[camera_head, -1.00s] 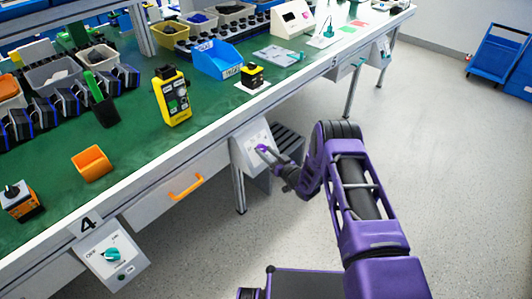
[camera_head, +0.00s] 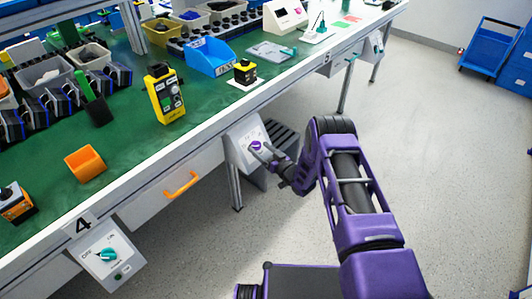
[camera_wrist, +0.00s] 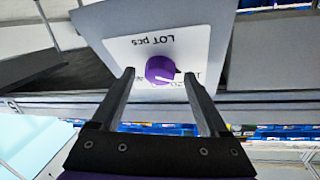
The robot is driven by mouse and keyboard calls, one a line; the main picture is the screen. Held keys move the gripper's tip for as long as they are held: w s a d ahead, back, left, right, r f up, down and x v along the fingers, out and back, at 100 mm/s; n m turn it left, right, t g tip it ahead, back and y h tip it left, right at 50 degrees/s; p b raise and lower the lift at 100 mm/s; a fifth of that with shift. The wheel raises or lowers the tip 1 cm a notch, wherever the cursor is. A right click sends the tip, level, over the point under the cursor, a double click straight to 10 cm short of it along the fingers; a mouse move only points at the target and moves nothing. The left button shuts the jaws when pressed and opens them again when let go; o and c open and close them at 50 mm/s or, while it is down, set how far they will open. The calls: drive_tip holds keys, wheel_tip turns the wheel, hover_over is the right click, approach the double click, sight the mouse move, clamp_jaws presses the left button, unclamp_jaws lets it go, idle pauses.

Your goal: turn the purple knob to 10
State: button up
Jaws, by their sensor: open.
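The purple knob (camera_wrist: 161,70) sits on a white label plate (camera_wrist: 135,48) on the front of a grey box under the bench edge. Part of the scale is hidden by my right finger. In the head view the knob (camera_head: 256,147) is small. My gripper (camera_wrist: 160,85) is open, one finger on each side of the knob in the picture. It also shows in the head view (camera_head: 262,153). I cannot tell whether the fingers touch the knob.
The green-topped bench (camera_head: 130,140) runs diagonally above the knob box, with an orange drawer handle (camera_head: 181,186) to the left. A teal knob (camera_head: 107,255) is on another box at the lower left. The floor (camera_head: 430,150) to the right is open.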

drive_tip(key=p+v, duration=0.2)
drive_tip(key=v, duration=1.5)
drive_tip(key=shift+d, duration=0.15)
drive_tip(key=shift+s, duration=0.15)
